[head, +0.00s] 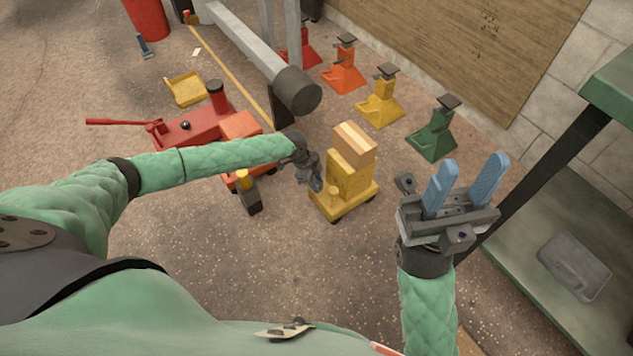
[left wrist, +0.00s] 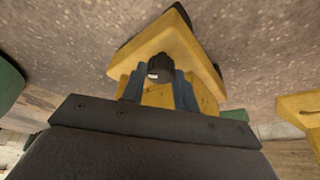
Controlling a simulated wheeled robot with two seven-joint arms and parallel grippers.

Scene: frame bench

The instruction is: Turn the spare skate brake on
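A yellow wheeled skate (head: 364,199) stands on the floor in the middle of the head view, with a wooden block (head: 355,144) on top. The left wrist view shows its yellow body (left wrist: 180,45) close up, with a dark knob (left wrist: 160,67) bearing a white mark. My left gripper (head: 318,186) is at the skate's left side. Its blue fingers (left wrist: 160,82) stand apart on either side of the knob, with gaps visible; contact cannot be made out. My right gripper (head: 466,171) is open and empty, raised at the right.
A black, yellow-topped object (head: 249,194) stands nearby. Orange (head: 344,76), yellow (head: 381,106) and green (head: 433,140) stands are behind. A green bench (head: 612,85) is at the right.

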